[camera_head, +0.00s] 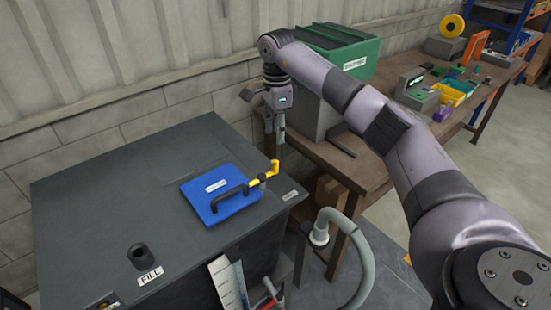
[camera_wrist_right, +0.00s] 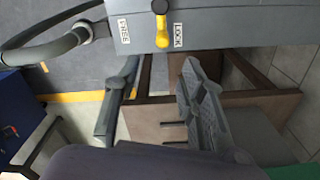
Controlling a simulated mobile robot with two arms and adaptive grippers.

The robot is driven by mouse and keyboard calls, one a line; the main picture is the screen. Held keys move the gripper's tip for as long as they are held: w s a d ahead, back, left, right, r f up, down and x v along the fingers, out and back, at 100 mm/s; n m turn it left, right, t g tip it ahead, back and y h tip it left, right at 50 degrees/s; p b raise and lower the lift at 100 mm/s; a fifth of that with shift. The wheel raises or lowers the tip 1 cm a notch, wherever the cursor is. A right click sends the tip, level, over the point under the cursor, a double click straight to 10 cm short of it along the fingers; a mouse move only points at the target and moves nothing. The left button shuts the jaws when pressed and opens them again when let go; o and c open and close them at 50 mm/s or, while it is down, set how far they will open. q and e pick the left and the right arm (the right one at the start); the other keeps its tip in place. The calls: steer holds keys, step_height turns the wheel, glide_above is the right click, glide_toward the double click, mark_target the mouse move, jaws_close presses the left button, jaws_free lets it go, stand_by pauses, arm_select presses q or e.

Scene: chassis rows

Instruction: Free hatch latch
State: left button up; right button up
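A blue hatch (camera_head: 222,194) with a black bar handle lies on top of the dark grey cabinet (camera_head: 95,210). A yellow latch (camera_head: 274,169) sits at the hatch's right edge, on a dark pivot. In the right wrist view the yellow latch (camera_wrist_right: 162,33) stands nearer the LOCK label (camera_wrist_right: 178,35) than the FREE label (camera_wrist_right: 124,31). My right gripper (camera_head: 281,134) hangs pointing down, beyond and above the latch, apart from it. In the right wrist view its two fingers (camera_wrist_right: 158,112) are spread with nothing between them. My left gripper is out of view.
A brown workbench (camera_head: 365,178) stands right of the cabinet, bearing a green bin (camera_head: 345,55) and a dark bar. A grey hose (camera_head: 362,265) curves up beside the cabinet. A FILL port (camera_head: 140,255) rises from the cabinet's near left. Air around the latch looks clear.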

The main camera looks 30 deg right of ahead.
mark_target(276, 160)
step_height(276, 160, down, 4)
steer(key=shift+w+p, duration=0.1)
steer(key=shift+p, duration=0.45)
step_height(276, 160, down, 7)
steer(key=shift+f+p, duration=0.1)
steer(key=shift+p, duration=0.9)
steer(key=shift+w+f, duration=0.1)
steer(key=shift+f, duration=0.3)
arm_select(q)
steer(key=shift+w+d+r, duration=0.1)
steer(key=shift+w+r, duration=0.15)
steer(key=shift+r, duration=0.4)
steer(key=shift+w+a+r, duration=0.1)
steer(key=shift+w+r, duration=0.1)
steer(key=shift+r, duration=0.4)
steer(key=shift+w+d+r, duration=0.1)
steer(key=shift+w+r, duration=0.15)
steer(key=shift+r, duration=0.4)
arm_select(e)
jaws_close()
